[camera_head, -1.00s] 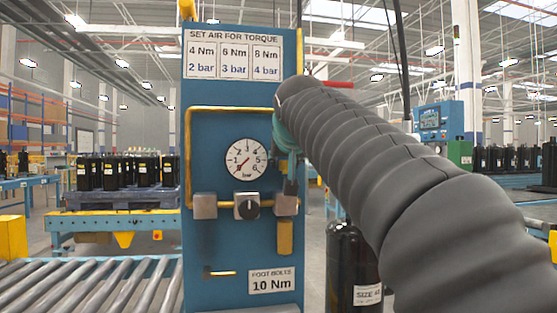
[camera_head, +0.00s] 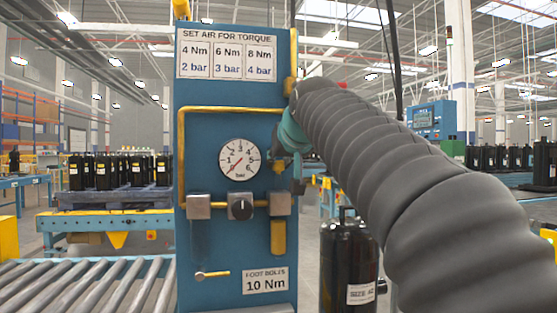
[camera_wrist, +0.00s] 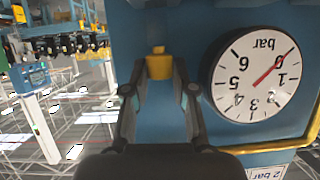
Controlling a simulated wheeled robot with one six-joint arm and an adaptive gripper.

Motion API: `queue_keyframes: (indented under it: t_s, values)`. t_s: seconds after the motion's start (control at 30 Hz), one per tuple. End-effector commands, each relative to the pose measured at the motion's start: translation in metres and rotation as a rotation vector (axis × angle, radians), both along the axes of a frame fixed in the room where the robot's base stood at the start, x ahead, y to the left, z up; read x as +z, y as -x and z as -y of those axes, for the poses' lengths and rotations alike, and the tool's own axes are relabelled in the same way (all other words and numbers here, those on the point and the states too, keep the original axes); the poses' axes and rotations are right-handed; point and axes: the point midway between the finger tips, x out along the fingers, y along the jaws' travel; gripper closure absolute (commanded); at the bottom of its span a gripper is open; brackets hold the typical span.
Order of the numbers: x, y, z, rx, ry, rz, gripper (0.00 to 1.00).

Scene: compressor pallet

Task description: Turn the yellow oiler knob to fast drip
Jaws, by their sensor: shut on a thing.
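The yellow oiler knob (camera_wrist: 158,64) stands out from the blue panel (camera_wrist: 190,30) in the wrist view, between my fingertips. My gripper (camera_wrist: 159,72) is shut on the knob, with one finger on each side of it. In the head view my gripper (camera_head: 290,160) is at the panel's right edge, right of the round pressure gauge (camera_head: 239,159), and the knob is mostly hidden there. The gauge also shows upside down in the wrist view (camera_wrist: 263,75), its red needle near the low end.
A black regulator knob (camera_head: 240,207) sits below the gauge between two grey blocks. A yellow pipe (camera_head: 230,109) frames the gauge. A small yellow lever (camera_head: 213,274) is low on the panel. A black cylinder (camera_head: 348,270) stands right of the panel, below my arm. Rollers (camera_head: 85,285) lie at left.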

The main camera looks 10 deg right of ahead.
Motion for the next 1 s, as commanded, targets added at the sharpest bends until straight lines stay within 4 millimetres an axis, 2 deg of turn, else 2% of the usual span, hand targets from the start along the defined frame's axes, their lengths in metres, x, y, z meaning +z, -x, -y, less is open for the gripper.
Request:
queue_keyframes:
  t_s: [0.53,0.97,1.0]
  values:
    - [-0.0038,-0.0012,0.0039,0.239,-0.003,-0.007,1.00]
    - [-0.0029,-0.0008,0.0029,0.266,0.000,-0.002,1.00]
    - [-0.0029,-0.0007,0.0029,0.265,-0.001,-0.002,0.67]
